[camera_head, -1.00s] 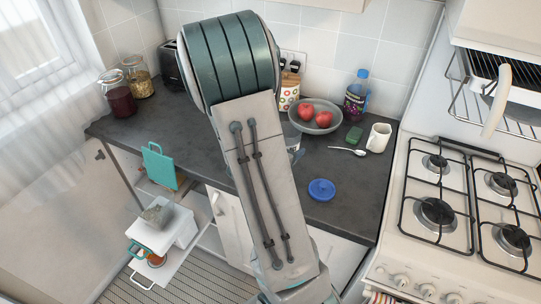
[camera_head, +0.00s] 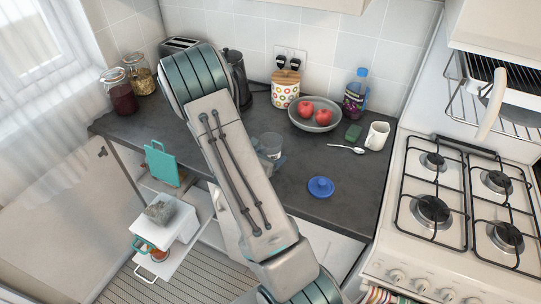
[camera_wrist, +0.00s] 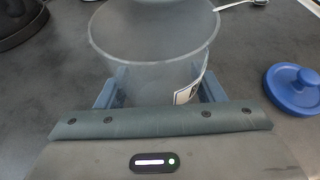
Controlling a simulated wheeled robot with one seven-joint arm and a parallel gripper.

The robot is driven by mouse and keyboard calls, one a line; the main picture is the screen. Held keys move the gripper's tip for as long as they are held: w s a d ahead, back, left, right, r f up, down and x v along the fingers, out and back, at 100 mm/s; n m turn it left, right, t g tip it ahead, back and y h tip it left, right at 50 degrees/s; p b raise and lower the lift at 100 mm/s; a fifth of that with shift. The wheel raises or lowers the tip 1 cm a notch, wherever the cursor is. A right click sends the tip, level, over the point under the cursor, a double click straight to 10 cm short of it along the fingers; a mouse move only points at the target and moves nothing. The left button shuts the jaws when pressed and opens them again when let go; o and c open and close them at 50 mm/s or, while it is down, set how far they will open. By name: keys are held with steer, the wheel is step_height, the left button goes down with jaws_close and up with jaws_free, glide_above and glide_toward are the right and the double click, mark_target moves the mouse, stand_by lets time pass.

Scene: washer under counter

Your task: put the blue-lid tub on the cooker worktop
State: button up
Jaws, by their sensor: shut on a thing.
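The tub (camera_wrist: 150,55) is a clear, cloudy cylinder with a dark-and-white label, and its top looks uncovered. My gripper (camera_wrist: 158,88) is shut on it, with one blue-grey finger on each side. In the head view the tub (camera_head: 270,143) shows just right of my arm, over the dark worktop, partly hidden. I cannot tell whether its base touches the worktop. A blue lid with a knob (camera_head: 320,187) lies apart on the worktop, to the right of the tub; it also shows in the wrist view (camera_wrist: 295,88). The white cooker (camera_head: 385,255) stands at the right.
The cooker top has several burners under black grates (camera_head: 432,210). A bowl of red fruit (camera_head: 315,125), a bottle (camera_head: 356,95), a green sponge (camera_head: 353,132), a spoon (camera_head: 345,149) and a white mug (camera_head: 377,136) stand towards the back. Bare worktop surrounds the blue lid.

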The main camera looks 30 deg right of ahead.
steer(key=shift+f, duration=0.15)
steer(key=shift+f, duration=0.2)
steer(key=o, duration=1.5)
